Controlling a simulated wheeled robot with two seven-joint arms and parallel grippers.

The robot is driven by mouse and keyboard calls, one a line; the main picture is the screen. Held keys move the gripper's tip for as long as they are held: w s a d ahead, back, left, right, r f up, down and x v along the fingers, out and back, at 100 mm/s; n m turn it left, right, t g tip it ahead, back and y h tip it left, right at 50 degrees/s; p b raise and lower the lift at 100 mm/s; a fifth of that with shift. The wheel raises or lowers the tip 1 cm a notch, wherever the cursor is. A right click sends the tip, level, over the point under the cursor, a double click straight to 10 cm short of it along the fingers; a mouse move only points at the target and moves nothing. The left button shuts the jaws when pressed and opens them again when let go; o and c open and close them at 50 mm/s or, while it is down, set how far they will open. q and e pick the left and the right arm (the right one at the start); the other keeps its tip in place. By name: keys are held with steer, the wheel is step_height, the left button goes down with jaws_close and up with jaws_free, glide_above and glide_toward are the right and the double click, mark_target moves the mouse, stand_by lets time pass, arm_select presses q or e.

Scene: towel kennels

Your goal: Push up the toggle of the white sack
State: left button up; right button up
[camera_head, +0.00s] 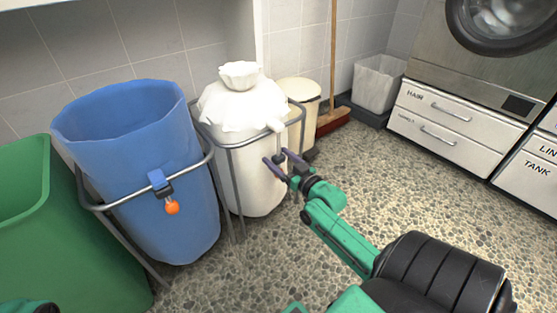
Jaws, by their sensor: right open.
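The white sack (245,165) stands in a grey metal hoop frame, its top gathered into a ruffled knot. A short white end (276,124) hangs at its right front, over the hoop. My right gripper (281,161) is open at the right front of the white sack, just below the hoop, with its two purple fingers spread. A small dark piece, perhaps the toggle, shows between the fingers; I cannot tell whether they touch it.
A blue sack (135,125) in a hoop frame, with a dark clip and orange ball (172,208), stands to the left. A green bin (40,230) is beyond it. A cream bin (298,92), a broom (333,118) and drawers (445,120) stand behind. The pebbled floor at right is free.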

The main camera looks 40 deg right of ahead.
jaws_close()
stand_by(1.5)
